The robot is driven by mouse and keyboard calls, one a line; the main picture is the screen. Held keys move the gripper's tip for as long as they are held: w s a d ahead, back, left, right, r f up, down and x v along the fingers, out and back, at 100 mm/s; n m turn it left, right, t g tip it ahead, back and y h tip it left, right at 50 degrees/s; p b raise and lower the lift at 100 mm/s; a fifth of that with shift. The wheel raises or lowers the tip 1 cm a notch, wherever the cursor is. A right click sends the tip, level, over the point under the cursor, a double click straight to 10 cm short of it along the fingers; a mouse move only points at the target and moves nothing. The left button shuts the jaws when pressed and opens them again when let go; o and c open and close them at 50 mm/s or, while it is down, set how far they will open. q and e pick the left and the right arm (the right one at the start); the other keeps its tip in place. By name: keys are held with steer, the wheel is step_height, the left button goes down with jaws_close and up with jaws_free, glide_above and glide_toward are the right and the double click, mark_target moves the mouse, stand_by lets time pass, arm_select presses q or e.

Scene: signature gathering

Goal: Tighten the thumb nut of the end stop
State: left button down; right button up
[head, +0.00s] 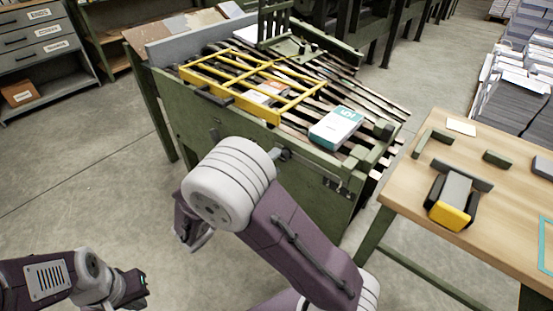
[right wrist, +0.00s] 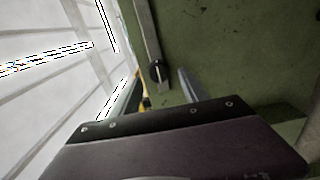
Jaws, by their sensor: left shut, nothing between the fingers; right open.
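In the head view, a green gathering machine (head: 290,185) stands in the middle, with a small dark knob and fitting (head: 283,154) and a metal rail (head: 335,185) along its front side. In the right wrist view, a dark round knob (right wrist: 157,71) sits at the end of a grey bar (right wrist: 147,35) against a green panel. I take it for the thumb nut, but cannot be sure. My right gripper (right wrist: 166,95) is open just below this knob, apart from it as far as I can see. My left gripper (head: 138,287) is shut and empty, low at left, away from the machine.
A yellow frame (head: 215,87) and a white-and-teal box (head: 336,127) lie on the machine's slats. A wooden table (head: 480,218) with a yellow-ended tool (head: 451,214) and small blocks stands at right. Grey cabinets (head: 45,45) stand at back left. Open floor lies at left.

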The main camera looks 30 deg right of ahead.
steer(key=p+v, duration=0.1)
steer(key=v, duration=0.5)
steer(key=shift+a+p, duration=0.4)
steer(key=shift+s, duration=0.15)
